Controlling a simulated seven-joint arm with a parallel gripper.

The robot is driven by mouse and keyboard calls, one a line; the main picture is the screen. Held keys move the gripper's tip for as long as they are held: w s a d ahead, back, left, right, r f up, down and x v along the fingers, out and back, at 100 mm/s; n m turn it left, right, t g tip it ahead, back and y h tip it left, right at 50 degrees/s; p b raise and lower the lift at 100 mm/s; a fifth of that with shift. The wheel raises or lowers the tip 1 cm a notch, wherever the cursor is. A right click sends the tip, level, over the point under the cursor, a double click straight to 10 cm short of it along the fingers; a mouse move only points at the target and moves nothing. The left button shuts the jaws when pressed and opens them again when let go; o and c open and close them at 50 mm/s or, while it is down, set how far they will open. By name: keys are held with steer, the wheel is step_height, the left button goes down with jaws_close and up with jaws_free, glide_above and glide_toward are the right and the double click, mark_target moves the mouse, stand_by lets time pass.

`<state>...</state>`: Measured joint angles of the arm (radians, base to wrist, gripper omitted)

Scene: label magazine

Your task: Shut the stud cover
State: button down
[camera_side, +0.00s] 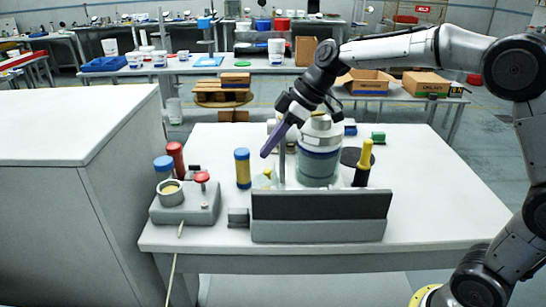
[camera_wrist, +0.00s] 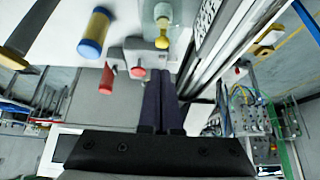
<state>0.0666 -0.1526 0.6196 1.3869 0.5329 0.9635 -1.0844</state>
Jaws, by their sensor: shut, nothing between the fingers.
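My gripper (camera_side: 265,154) is in the side view, its long purple fingers closed together and pointing down and left, above the table's middle. In the wrist view the fingers (camera_wrist: 160,78) lie side by side with nothing between them. A grey housing with a dark upright panel (camera_side: 320,205) stands at the table's front edge, below and right of the fingertips. A grey block with a ring and a red knob (camera_side: 202,178) stands left of it. I cannot tell which part is the stud cover. The fingers appear apart from these parts.
A large white and teal canister (camera_side: 318,160) and a black post with a yellow top (camera_side: 364,160) stand right. A red cylinder (camera_side: 176,156) is farther left. The table's right side (camera_side: 430,185) is clear.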

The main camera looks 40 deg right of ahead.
mark_target(271, 176)
steer(key=shift+s+d+f, duration=0.15)
steer(key=shift+f, duration=0.6)
steer(key=shift+s+d+f, duration=0.15)
steer(key=shift+f, duration=0.6)
steer(key=shift+s+d+f, duration=0.7)
steer(key=shift+d+f, duration=0.05)
steer(key=shift+f, duration=0.15)
steer(key=shift+r, duration=0.2)
